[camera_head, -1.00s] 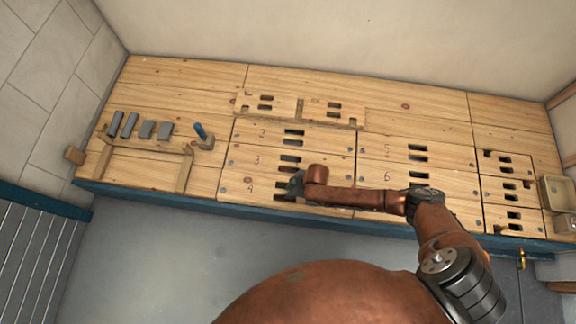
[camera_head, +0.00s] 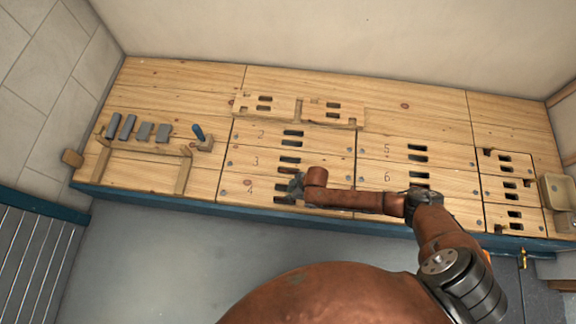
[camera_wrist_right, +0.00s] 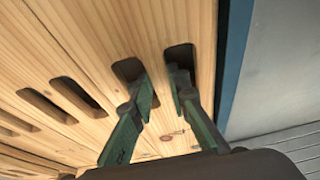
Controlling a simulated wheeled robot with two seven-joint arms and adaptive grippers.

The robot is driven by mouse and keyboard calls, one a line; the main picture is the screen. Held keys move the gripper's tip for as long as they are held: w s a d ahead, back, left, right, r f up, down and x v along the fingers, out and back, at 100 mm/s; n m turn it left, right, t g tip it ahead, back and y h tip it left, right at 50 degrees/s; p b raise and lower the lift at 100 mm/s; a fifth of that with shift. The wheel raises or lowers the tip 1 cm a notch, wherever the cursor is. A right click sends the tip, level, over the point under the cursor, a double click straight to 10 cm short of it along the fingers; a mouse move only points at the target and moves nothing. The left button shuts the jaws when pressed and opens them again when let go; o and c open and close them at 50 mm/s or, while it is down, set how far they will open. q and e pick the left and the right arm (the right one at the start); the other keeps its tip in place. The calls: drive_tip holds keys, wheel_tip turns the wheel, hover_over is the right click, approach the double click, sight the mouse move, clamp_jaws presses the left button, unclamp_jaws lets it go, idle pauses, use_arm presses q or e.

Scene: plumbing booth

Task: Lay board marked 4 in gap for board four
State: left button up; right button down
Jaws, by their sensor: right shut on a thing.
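The board marked 4 (camera_head: 235,190) is at the front edge of the wooden deck, just in front of the board marked 3 (camera_head: 240,160). It looks about level with its neighbours; a small height difference is too fine to tell. My right gripper (camera_head: 292,188) is over its slots. In the right wrist view the fingers (camera_wrist_right: 166,88) reach into two dark slots and are shut on the wood between them. The gap under the board is hidden. My left gripper is not in view.
Boards 2, 5 and 6 (camera_head: 425,179) lie in rows around it. A wooden frame (camera_head: 140,183), grey blocks (camera_head: 144,131) and a blue-handled tool (camera_head: 198,132) are at left. A bin (camera_head: 557,193) stands at right.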

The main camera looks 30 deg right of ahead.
drive_tip(key=shift+w+r, duration=0.1)
idle(0.6)
drive_tip(key=c, duration=1.8)
unclamp_jaws()
drive_tip(key=shift+f, duration=0.2)
drive_tip(key=shift+c, duration=0.2)
drive_tip(key=shift+o, duration=0.4)
drive_tip(key=shift+s+f, duration=0.1)
drive_tip(key=shift+s, duration=0.1)
drive_tip(key=v, duration=1.2)
drive_tip(key=shift+w, duration=0.15)
